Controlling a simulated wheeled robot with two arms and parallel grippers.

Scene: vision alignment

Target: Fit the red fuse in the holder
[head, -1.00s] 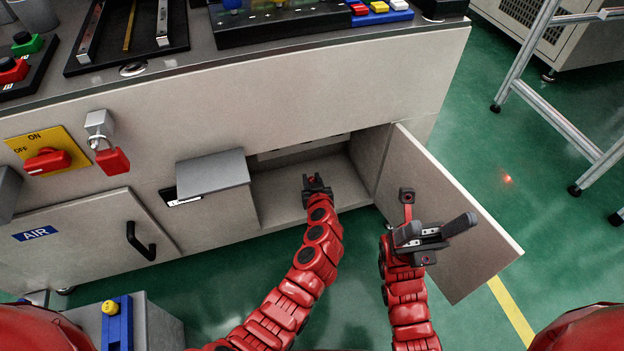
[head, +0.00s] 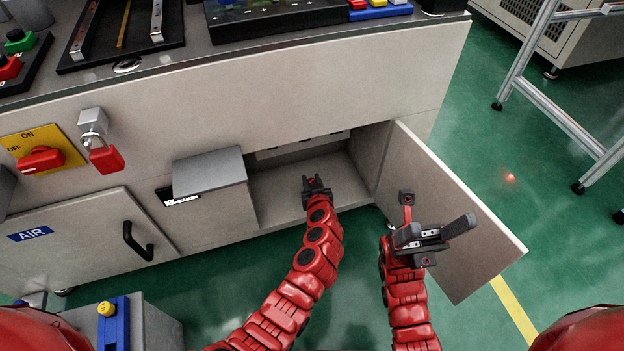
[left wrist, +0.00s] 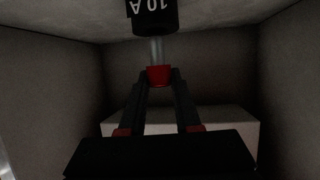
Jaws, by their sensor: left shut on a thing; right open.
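My left gripper (head: 317,183) is inside the open compartment of the grey cabinet, its jaws pointing inward. In the left wrist view its two dark fingers (left wrist: 160,88) are shut on the red end of the fuse (left wrist: 158,76). A pale, clear-looking shaft stands above the red end. Its top meets a black round holder (left wrist: 152,17) marked "10 A", upside down in the picture. I cannot tell how deep the shaft sits in it. The fuse is too small to make out in the head view. My right gripper (head: 440,234) is open and empty beside the cabinet door.
The open door (head: 470,235) stands out on the right of the compartment. A grey box-like cover (head: 209,172) juts out on its left. The compartment walls are close on both sides. A metal frame (head: 555,110) stands far right; green floor between is clear.

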